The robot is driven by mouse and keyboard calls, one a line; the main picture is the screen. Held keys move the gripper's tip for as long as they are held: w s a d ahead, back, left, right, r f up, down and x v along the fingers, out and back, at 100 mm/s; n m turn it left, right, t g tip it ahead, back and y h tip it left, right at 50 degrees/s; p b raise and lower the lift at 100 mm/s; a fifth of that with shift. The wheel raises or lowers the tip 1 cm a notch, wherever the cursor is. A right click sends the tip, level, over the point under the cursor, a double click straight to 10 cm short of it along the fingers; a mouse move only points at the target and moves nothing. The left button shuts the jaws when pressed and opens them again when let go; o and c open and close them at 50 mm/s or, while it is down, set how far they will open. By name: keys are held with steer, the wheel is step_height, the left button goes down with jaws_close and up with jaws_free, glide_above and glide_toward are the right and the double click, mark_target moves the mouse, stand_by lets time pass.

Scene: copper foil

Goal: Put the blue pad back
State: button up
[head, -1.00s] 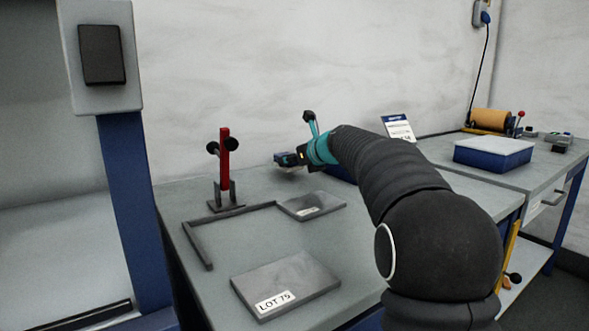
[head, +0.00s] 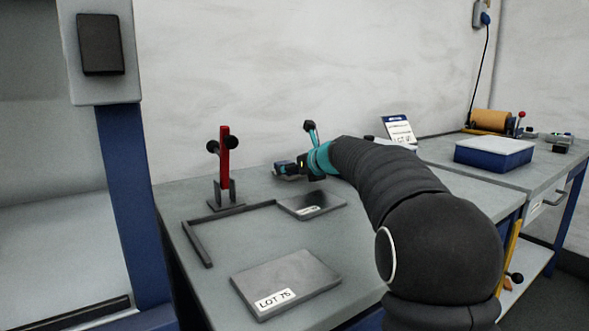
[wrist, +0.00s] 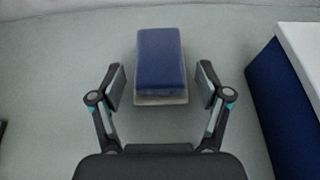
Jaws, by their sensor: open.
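The blue pad (wrist: 160,60) shows in the wrist view as a blue block with a pale grey underside edge. It lies ahead of my gripper (wrist: 160,84), centred between the two fingers, with its near end between the fingertips. The fingers are spread, with a visible gap on each side of the pad. In the head view my gripper (head: 288,169) is low over the far part of the grey bench (head: 230,245). The pad is too small and too covered there to tell apart from the gripper.
A blue box with a white top (wrist: 285,90) stands close right of my gripper. On the bench are a red upright clamp (head: 224,160), a dark plate (head: 311,204), a plate labelled LOT 75 (head: 286,283) and an angled rail (head: 198,244). A sign (head: 398,130) stands behind my arm.

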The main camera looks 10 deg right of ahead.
steer(key=shift+r, duration=0.2)
steer(key=shift+s+d+r, duration=0.1)
steer(key=shift+s, duration=0.1)
steer(key=v, duration=1.1)
steer(key=shift+s+d, duration=0.1)
steer(key=shift+s, duration=0.15)
